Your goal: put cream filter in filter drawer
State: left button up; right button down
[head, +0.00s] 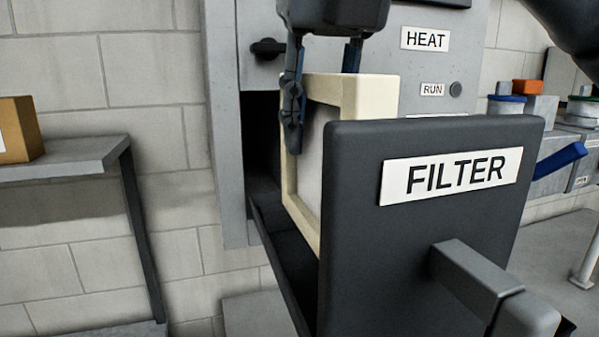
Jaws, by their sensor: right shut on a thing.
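The cream filter (368,93) is a cream frame with a pale panel inside. It stands upright, with its lower part down in the open filter drawer (425,255). The drawer is dark grey, pulled out from the grey cabinet, with a white FILTER label on its front. My right gripper (322,105) is above the filter, shut on its upper part with a finger on the left side. The drawer front hides the filter's lower right part, so I cannot tell whether it touches the drawer floor. My left gripper is not in view.
The grey cabinet (225,130) has HEAT and RUN labels and a black knob (267,48). The drawer handle (475,280) juts out at the front. A shelf (70,158) on the left holds an orange-brown box (20,130). Coloured containers stand on a bench at the right.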

aim_at(304, 172)
jog(key=shift+a+f, duration=0.35)
jog(key=shift+f, duration=0.25)
jog(key=f, duration=0.3)
jog(key=shift+a+p, duration=0.25)
jog(key=shift+p, duration=0.1)
jog(key=shift+w+f, duration=0.1)
jog(key=shift+f, duration=0.25)
jog(key=c, duration=1.1)
grip_release()
jog(key=shift+f, duration=0.1)
jog(key=shift+o, duration=0.2)
jog(key=v, duration=1.1)
jog(key=shift+s+d+r, duration=0.1)
jog(key=shift+s+r, duration=0.15)
jog(key=shift+r, duration=0.4)
